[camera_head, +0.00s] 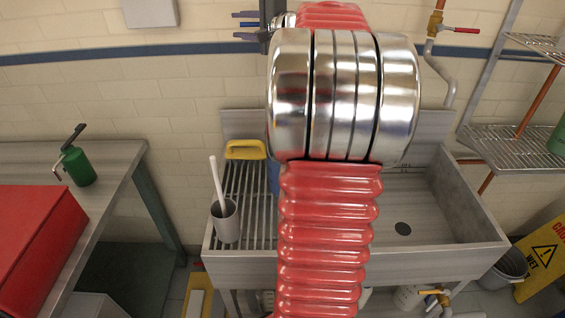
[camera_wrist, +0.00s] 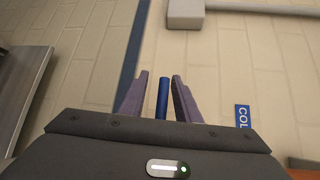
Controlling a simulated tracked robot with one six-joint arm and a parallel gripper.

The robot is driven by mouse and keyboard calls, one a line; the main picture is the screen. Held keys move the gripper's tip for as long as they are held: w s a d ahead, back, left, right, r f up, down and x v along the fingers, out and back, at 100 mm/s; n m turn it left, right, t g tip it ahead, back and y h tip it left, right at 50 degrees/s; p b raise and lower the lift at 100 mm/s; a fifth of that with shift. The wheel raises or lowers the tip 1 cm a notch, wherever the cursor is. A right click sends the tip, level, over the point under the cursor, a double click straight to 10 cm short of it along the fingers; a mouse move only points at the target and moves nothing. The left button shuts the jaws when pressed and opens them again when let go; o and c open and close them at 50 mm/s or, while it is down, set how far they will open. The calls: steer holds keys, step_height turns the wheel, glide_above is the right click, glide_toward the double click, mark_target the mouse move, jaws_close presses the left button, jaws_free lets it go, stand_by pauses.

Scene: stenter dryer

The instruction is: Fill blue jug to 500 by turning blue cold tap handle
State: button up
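The blue cold tap handle (camera_wrist: 162,98) shows in the wrist view as a short blue bar between the two grey fingers of my gripper (camera_wrist: 160,76). Gaps show on both sides of the bar, so my gripper looks open around it. In the head view my gripper (camera_head: 243,25) is small at the top, against the wall, left of my red arm. A blue patch (camera_head: 273,178), probably the blue jug, shows at the left edge of my arm above the sink unit. The rest of it, its 500 mark and any water are hidden.
A blue COLD sign (camera_wrist: 242,116) is on the wall. The steel sink (camera_head: 452,212) has a ribbed drainboard with a grey cup (camera_head: 226,222) and a yellow-handled item (camera_head: 246,150). Another tap with a red lever (camera_head: 466,30) is at the upper right. A wire rack (camera_head: 510,150) stands right.

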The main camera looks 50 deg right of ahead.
steer(key=shift+s+a+r, duration=0.25)
steer(key=shift+s+r, duration=0.1)
steer(key=shift+s, duration=1.9)
steer(key=shift+s+a+r, duration=0.25)
steer(key=shift+s+r, duration=0.1)
steer(key=shift+s, duration=1.95)
steer(key=shift+s+a+r, duration=0.25)
steer(key=shift+s+r, duration=0.1)
steer(key=shift+s, duration=1.9)
steer(key=s+a+r, duration=0.1)
steer(key=s+r, duration=0.1)
steer(key=s, duration=1.1)
steer(key=shift+s+a, duration=0.2)
steer(key=shift+s, duration=0.1)
steer(key=shift+f, duration=0.1)
